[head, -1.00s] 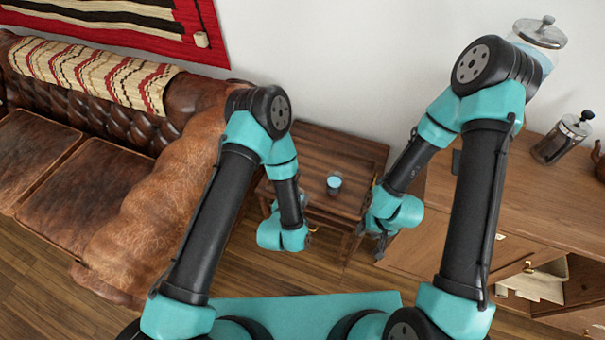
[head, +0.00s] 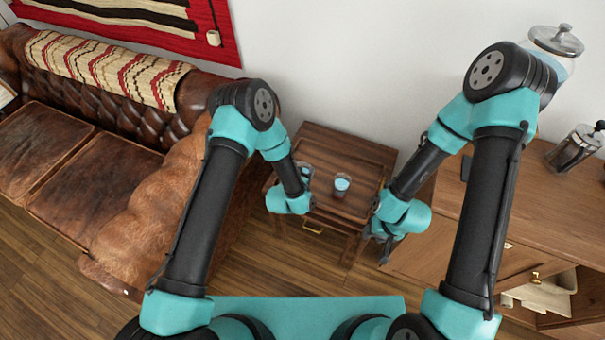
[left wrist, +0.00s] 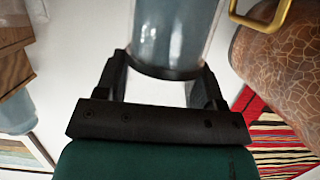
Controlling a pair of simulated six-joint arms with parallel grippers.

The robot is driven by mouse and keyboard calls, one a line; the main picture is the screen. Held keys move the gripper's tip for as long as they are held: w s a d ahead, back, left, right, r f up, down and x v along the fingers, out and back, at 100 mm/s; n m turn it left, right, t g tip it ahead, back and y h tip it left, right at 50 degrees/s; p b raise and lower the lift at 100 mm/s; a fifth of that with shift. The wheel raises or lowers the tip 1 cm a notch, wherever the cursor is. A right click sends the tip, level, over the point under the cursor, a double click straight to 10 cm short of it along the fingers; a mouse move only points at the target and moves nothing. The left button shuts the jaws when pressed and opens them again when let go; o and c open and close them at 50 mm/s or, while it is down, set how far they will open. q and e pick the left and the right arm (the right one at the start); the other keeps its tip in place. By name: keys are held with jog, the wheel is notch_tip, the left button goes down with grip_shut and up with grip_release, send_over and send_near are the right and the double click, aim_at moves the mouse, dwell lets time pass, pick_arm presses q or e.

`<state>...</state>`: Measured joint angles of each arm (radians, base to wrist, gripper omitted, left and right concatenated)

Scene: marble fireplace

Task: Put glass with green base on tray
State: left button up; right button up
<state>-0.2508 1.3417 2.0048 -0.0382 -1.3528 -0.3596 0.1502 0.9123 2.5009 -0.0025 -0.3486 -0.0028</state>
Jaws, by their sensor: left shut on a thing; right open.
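My left gripper (head: 311,192) is over the left part of the small wooden side table. It is shut on a clear glass (head: 305,169), partly hidden by my arm. In the left wrist view this held glass (left wrist: 172,35) sits between the two fingers, with a grey-blue tint; I cannot tell its base colour clearly. Another glass (head: 341,186) with pale blue in it stands upright on the side table, just right of the held one. The side table's top has a raised tray-like rim (head: 350,143); a separate tray is not clear. My right gripper (head: 384,247) is open and empty, right of the table.
A brown leather sofa (head: 150,205) stands left of the side table. A wooden cabinet (head: 455,225) with an open compartment stands at the right, carrying a French press (head: 572,150) and a lidded glass jar (head: 556,42). The back part of the side table's top is clear.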

aim_at(305, 171)
pick_arm(q)
jog(key=shift+w, duration=0.35)
jog(key=shift+f, duration=1.75)
jog(key=shift+f, duration=0.1)
jog(key=o, duration=1.6)
jog(key=v, duration=1.2)
